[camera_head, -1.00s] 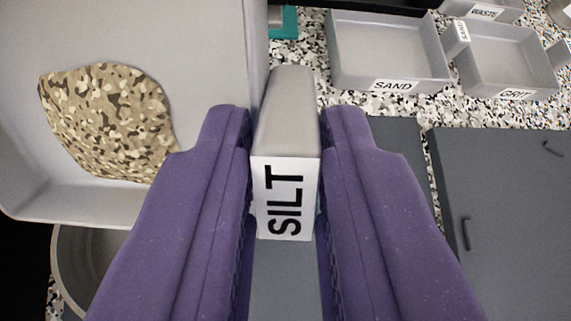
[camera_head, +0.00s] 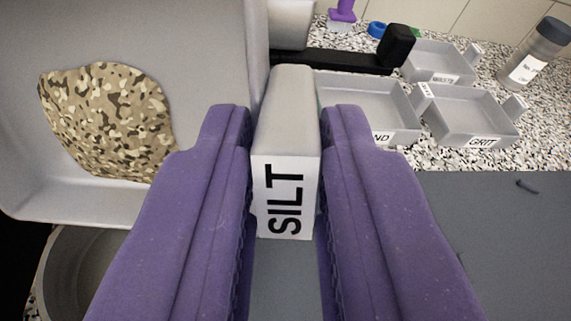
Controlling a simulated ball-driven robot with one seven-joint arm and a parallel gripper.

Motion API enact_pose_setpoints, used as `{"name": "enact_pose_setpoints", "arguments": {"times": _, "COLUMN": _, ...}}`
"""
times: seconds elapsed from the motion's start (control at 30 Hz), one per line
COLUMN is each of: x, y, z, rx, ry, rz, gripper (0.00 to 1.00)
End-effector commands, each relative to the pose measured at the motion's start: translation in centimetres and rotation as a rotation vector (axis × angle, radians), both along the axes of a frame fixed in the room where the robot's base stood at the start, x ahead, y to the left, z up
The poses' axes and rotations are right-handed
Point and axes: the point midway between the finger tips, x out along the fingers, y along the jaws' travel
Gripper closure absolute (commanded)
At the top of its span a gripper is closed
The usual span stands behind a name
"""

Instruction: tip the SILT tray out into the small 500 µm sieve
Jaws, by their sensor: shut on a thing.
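My gripper (camera_head: 285,150) has its two purple fingers shut on the grey handle of the SILT tray, whose white SILT label (camera_head: 285,200) faces me. The SILT tray (camera_head: 190,35) fills the left of the view, and a speckled tan and brown patch of silt (camera_head: 107,122) lies in it. A round grey metal vessel (camera_head: 62,275) shows partly below the tray at the lower left. Most of it is hidden, and I cannot tell from its visible wall whether it is the small 500 µm sieve.
The SAND tray (camera_head: 355,95), GRIT tray (camera_head: 470,118) and WASTE tray (camera_head: 437,62) stand on the speckled counter (camera_head: 370,158). A dark-capped bottle (camera_head: 533,58) stands at the far right. A black bar with a block (camera_head: 396,46) lies behind. A grey surface (camera_head: 490,240) fills the lower right.

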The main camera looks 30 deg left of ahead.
Motion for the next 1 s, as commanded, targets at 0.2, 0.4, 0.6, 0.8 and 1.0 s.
{"name": "enact_pose_setpoints", "arguments": {"times": 0.2, "x": -0.3, "y": -0.3, "z": -0.5, "rx": 0.038, "ry": -0.042, "rz": 0.000, "gripper": 1.00}}
{"name": "enact_pose_setpoints", "arguments": {"times": 0.4, "x": -0.6, "y": -0.5, "z": -0.6, "rx": 0.072, "ry": -0.082, "rz": 0.001, "gripper": 1.00}}
{"name": "enact_pose_setpoints", "arguments": {"times": 0.6, "x": -0.9, "y": -0.8, "z": -0.6, "rx": 0.112, "ry": -0.126, "rz": 0.000, "gripper": 1.00}}
{"name": "enact_pose_setpoints", "arguments": {"times": 0.8, "x": -1.6, "y": -1.5, "z": -0.8, "rx": 0.207, "ry": -0.235, "rz": -0.001, "gripper": 1.00}}
{"name": "enact_pose_setpoints", "arguments": {"times": 1.0, "x": -2.3, "y": -2.1, "z": -1.1, "rx": 0.307, "ry": -0.347, "rz": 0.000, "gripper": 1.00}}
